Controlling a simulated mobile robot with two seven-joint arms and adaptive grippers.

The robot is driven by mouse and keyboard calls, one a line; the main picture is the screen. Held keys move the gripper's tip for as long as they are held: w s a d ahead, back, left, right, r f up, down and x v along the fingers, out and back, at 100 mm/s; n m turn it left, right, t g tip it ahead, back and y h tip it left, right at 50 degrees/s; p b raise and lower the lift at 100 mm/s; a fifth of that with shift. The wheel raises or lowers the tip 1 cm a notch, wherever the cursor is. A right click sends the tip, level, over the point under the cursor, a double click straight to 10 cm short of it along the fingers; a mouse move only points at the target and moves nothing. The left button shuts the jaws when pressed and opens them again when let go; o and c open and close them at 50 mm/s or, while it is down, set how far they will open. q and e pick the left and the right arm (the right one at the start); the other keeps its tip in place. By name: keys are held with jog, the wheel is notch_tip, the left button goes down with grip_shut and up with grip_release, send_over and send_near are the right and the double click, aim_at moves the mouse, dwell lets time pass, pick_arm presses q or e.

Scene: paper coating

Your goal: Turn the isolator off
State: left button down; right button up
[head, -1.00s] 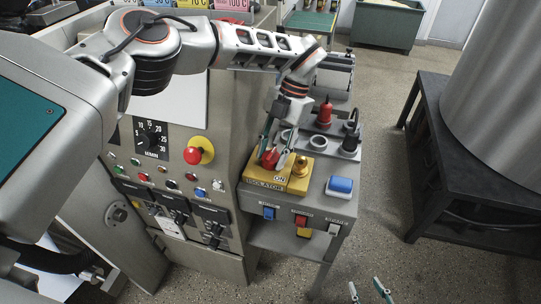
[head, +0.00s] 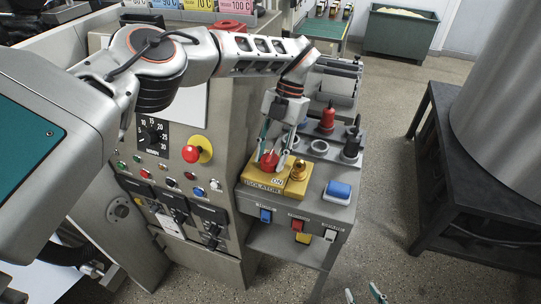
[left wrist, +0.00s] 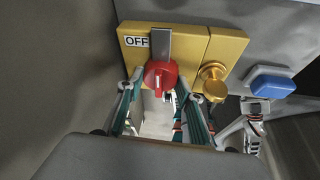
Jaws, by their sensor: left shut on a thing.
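The yellow isolator box (head: 288,188) sits on the grey console, with an ON label at its front. In the left wrist view its yellow plate (left wrist: 225,45) shows an OFF label (left wrist: 136,41) left of a grey bar. My left gripper (head: 272,163) reaches down from above and is shut on the red knob (head: 267,157). In the left wrist view the red knob (left wrist: 161,76) lies between the two fingertips (left wrist: 160,84), with a white mark on its face. My right gripper (head: 364,294) shows only its fingertips at the bottom edge, apart and empty.
A brass knob (head: 299,170) stands on the box close beside my left fingers. A blue button (head: 339,188) lies to its right, and red and black plugs (head: 327,118) stand behind. A red mushroom button (head: 191,153) projects from the left panel.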

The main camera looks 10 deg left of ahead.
pick_arm(q)
jog(key=c, duration=1.4)
grip_release()
jog(key=shift+o, duration=0.2)
jog(key=v, duration=0.7)
jog(key=shift+r, duration=0.2)
jog(key=shift+d, duration=0.1)
